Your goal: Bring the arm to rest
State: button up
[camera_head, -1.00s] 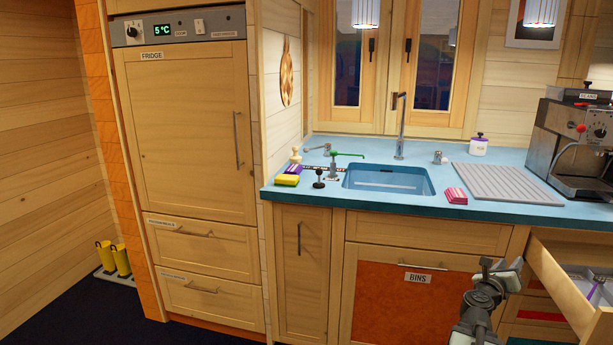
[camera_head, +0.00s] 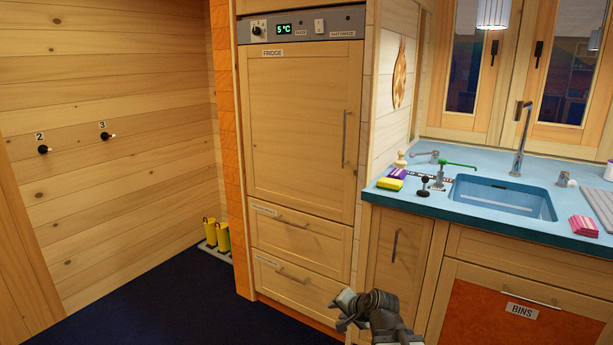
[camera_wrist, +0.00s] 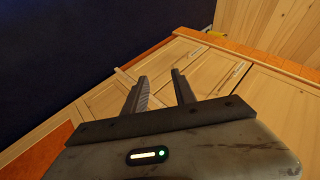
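My gripper shows in the wrist view (camera_wrist: 160,92) with its two fingers apart and nothing between them. Beyond the fingers are wooden cabinet fronts and dark floor. In the head view my arm (camera_head: 375,312) is at the bottom, right of centre, in front of the fridge drawers and the narrow cabinet. Its fingertips are not clear there. The gripper touches nothing that I can see.
The fridge (camera_head: 300,130) stands shut in the middle, its two drawers below also shut. The blue counter (camera_head: 455,205) with a sink is at the right. Yellow boots (camera_head: 215,234) stand by the left wall. The dark floor (camera_head: 150,300) at lower left is clear.

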jog(key=s+d+f+n+g+h, duration=0.2)
jog(key=s+d+f+n+g, duration=0.15)
jog(key=s, duration=0.35)
jog(key=s+d+f+n+g+h, duration=0.2)
jog(key=s+d+f+n+g, duration=0.15)
jog(key=s, duration=0.35)
notch_tip(320, 180, up, 26)
jog(key=s+g+p, duration=0.1)
jog(key=p, duration=2.5)
jog(key=shift+s+a, duration=0.25)
jog(key=shift+f, duration=0.15)
jog(key=shift+d, duration=0.15)
